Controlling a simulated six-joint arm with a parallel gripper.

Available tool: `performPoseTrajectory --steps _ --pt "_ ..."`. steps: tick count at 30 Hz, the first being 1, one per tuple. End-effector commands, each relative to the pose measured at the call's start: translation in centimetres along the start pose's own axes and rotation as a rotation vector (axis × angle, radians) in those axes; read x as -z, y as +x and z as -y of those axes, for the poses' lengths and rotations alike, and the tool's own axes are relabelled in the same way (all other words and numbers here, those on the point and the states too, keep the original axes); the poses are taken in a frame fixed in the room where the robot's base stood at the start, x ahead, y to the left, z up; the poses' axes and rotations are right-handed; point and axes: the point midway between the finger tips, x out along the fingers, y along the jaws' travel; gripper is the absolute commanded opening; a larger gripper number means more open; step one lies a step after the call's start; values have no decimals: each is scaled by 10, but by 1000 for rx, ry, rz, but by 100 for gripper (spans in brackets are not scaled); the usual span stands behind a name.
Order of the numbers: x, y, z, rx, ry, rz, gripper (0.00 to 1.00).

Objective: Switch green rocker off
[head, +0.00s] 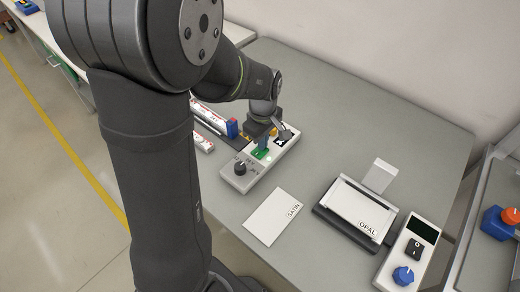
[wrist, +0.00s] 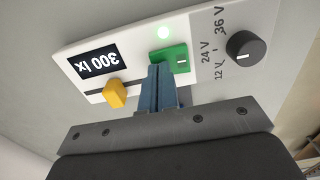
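The green rocker (wrist: 181,60) sits on a pale control box (wrist: 122,62) in the wrist view, with a small white mark on its right part. In the head view the green rocker (head: 260,154) shows just below my gripper (head: 264,143). In the wrist view my gripper (wrist: 159,70) has its two blue fingers together, with nothing visible between them. The fingertips overlap the rocker's left end. I cannot tell whether they touch it. Part of the rocker is hidden behind them.
The box also carries a yellow slider (wrist: 115,94), a "300 lx" display (wrist: 93,62) and a black knob (wrist: 244,48) marked in volts. A "SATIN" card (head: 273,217), an "OPAL" panel (head: 362,208) and a second control box (head: 392,262) lie on the grey table.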

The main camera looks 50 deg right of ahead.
Motion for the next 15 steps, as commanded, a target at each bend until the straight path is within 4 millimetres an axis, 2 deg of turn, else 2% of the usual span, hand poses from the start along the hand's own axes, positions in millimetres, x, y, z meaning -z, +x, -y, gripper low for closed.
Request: performPoseTrajectory --steps 7,15 --pt "0 -1 0 1 0 0 0" --pt "0 -22 0 0 0 0 0"
